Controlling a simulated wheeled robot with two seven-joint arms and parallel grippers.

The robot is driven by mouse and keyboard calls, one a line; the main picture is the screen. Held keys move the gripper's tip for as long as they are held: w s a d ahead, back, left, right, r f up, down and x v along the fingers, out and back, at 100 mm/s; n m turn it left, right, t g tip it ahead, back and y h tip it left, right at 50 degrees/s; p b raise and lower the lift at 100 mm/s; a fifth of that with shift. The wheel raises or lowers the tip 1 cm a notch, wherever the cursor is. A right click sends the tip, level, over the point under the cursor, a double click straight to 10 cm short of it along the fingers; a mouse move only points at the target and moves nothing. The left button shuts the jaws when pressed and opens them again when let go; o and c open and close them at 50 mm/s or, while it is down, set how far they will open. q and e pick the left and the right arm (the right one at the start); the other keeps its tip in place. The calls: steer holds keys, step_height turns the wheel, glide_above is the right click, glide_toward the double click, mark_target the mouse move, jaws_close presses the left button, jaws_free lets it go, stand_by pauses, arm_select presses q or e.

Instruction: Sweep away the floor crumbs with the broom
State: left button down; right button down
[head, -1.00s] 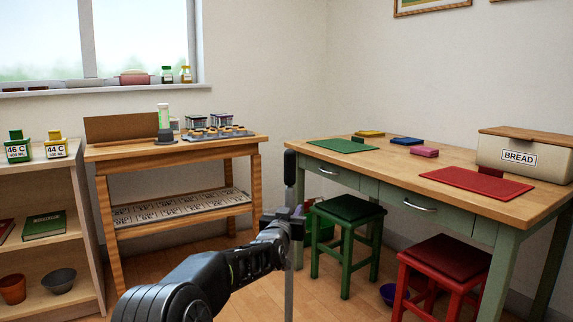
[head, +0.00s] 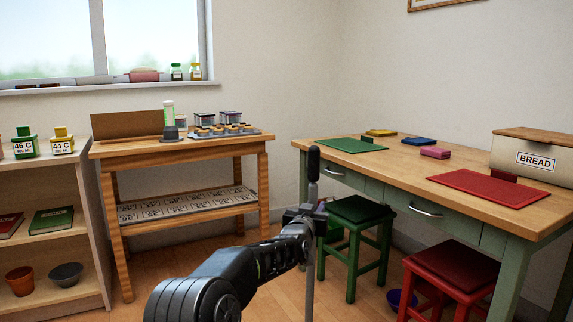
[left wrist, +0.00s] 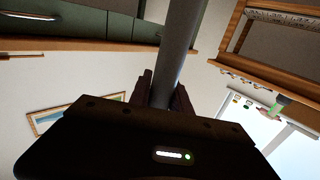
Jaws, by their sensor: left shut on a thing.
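My left gripper (head: 308,212) is shut on the upright broom handle (head: 311,270), in the lower middle of the head view. The handle is a thin grey shaft with a dark grip at its top, standing above my gripper. In the left wrist view the grey shaft (left wrist: 181,45) runs up between the dark fingers of the left gripper (left wrist: 163,92). The broom's head is below the head view's bottom edge. No crumbs can be made out on the visible floor (head: 270,295). My right gripper is out of view.
A green-legged table (head: 440,172) with a bread box (head: 535,160) stands right. A green stool (head: 357,212) and a red stool (head: 450,268) stand by it, with a purple bowl (head: 400,300) on the floor. A wooden bench (head: 180,148) and shelf unit (head: 88,252) stand left.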

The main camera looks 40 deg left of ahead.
arm_select(q)
steer(key=r, duration=0.1)
steer(key=r+p, duration=0.1)
steer(key=r, duration=0.1)
steer(key=shift+s+a, duration=0.1)
steer(key=shift+s, duration=0.1)
steer(key=shift+r+p, duration=1.45)
steer(key=shift+r, duration=1.1)
